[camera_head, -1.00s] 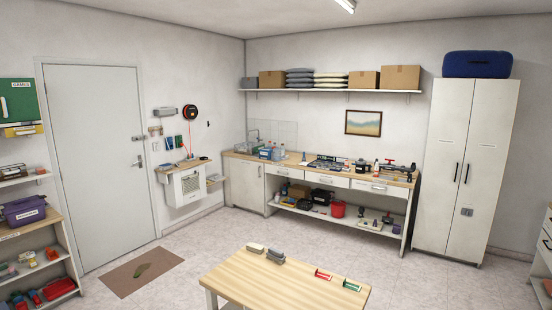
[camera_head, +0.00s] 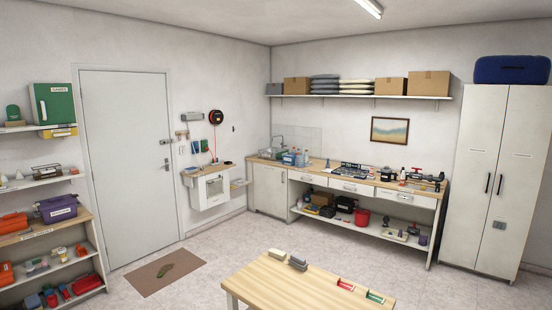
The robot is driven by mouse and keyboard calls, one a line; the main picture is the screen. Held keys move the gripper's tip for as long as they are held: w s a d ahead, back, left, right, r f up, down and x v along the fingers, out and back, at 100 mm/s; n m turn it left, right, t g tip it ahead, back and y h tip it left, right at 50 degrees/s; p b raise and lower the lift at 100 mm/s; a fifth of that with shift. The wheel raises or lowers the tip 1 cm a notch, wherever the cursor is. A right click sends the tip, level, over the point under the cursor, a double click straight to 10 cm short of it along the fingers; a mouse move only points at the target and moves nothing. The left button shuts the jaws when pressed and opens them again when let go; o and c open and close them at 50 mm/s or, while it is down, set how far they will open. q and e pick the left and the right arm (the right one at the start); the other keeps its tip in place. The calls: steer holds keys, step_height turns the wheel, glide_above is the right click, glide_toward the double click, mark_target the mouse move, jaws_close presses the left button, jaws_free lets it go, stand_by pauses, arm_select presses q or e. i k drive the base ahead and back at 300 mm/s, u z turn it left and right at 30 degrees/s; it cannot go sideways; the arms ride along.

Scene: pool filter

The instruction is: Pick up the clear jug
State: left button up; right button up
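I cannot pick out a clear jug with certainty at this distance. A group of small bluish and clear containers (camera_head: 293,157) stands on the long workbench (camera_head: 330,178) by the sink, too small to tell apart. Neither of my grippers is in view.
A wooden table (camera_head: 270,285) with several small items stands at the front. A door mat (camera_head: 158,272) lies before the white door (camera_head: 128,170). Shelves (camera_head: 50,230) with toolboxes line the left, and a tall white cabinet (camera_head: 490,180) stands right. Open floor lies between table and workbench.

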mark_target(299, 161)
steer(key=z, duration=1.75)
steer(key=i, duration=4.75)
steer(key=u, duration=2.1)
steer(key=i, duration=2.35)
